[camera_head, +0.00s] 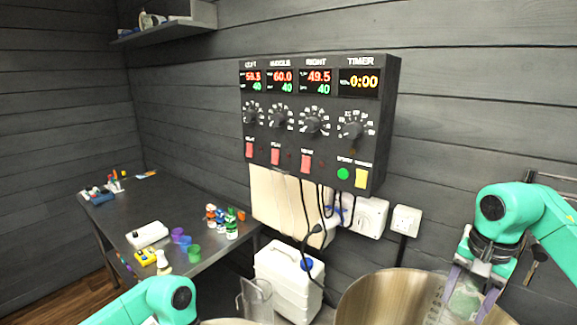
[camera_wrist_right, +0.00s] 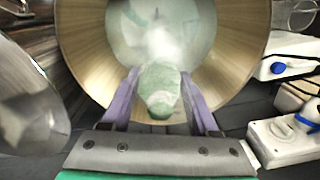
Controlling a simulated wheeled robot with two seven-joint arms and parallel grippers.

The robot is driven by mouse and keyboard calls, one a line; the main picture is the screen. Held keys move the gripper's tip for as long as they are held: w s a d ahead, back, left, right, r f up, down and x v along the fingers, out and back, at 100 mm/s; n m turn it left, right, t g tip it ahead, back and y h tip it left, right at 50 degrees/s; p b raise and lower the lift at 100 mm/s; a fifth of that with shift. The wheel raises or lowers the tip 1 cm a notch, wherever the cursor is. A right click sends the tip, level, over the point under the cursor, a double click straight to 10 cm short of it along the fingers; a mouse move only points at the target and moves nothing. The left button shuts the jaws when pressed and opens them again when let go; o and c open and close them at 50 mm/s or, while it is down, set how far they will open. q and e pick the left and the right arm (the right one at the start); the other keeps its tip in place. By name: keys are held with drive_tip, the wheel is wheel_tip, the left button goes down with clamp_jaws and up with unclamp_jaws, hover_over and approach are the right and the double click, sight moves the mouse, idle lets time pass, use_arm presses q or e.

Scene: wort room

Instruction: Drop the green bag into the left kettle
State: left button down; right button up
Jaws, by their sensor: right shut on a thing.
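My right gripper (camera_head: 468,283) points down over a large steel kettle (camera_head: 372,290) at the bottom right of the head view. In the right wrist view, its two purple fingers (camera_wrist_right: 160,108) are shut on a pale green bag (camera_wrist_right: 158,78). The bag is over the open mouth of the kettle (camera_wrist_right: 82,55), which holds pale, cloudy contents. In the head view the bag (camera_head: 464,303) shows partly, behind and below the fingers.
A white jug with a blue cap (camera_head: 288,280) and a clear pitcher (camera_head: 256,298) stand left of the kettle. A control panel (camera_head: 318,118) hangs on the wall behind. A dark table (camera_head: 170,198) at left carries small coloured containers. A shiny metal vessel (camera_wrist_right: 35,100) edges the wrist view.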

sight(473, 289)
drive_tip(key=shift+w+f, duration=0.15)
drive_tip(key=shift+w, duration=0.05)
drive_tip(key=shift+f, duration=0.3)
wheel_tip(473, 289, down, 5)
drive_tip(key=shift+s+f, duration=0.1)
drive_tip(key=shift+s, duration=0.05)
drive_tip(key=o, duration=1.5)
drive_tip(key=shift+s, duration=0.15)
drive_tip(key=shift+c, duration=0.2)
drive_tip(key=shift+r, duration=0.2)
wheel_tip(473, 289, up, 12)
drive_tip(key=shift+f, duration=0.1)
drive_tip(key=shift+s, duration=0.1)
